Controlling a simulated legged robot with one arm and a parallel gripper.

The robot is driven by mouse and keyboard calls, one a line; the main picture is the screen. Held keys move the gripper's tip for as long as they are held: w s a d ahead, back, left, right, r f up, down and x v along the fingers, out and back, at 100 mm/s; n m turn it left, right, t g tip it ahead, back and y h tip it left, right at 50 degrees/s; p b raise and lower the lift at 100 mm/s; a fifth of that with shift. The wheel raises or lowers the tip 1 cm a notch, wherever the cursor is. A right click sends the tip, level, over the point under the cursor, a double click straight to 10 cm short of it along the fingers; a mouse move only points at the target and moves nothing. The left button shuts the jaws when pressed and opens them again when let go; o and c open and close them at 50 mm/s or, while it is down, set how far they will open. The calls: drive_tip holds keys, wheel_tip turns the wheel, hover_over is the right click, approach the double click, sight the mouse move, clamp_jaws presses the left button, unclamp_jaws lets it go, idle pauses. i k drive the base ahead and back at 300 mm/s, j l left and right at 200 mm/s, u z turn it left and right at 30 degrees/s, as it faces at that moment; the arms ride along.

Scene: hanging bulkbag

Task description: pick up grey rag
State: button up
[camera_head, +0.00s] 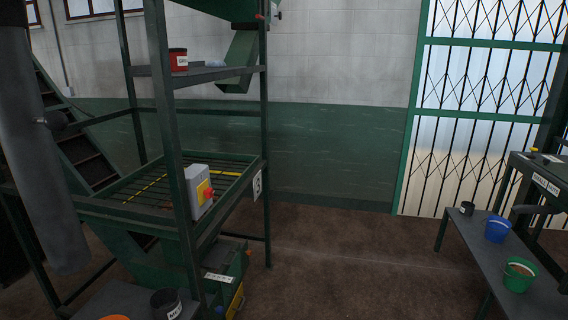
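No cloth shows clearly as the grey rag. A small pale grey-blue item (215,63) lies at the right of the upper shelf, beside a red tin; it is too small to tell whether it is a rag. My gripper is not in view.
A bench (480,240) at right carries a blue bucket (497,229) and a green bucket (519,275). Brown floor (335,260) between is clear.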

sight(214, 63)
drive_tip(key=i+u, duration=0.2)
drive_tip(key=i, duration=0.35)
drive_tip(key=i+l+u, duration=0.15)
drive_tip(key=i, duration=0.4)
drive_tip(key=i+l+u, duration=0.2)
drive_tip(key=i, duration=0.35)
drive_tip(key=l, duration=0.1)
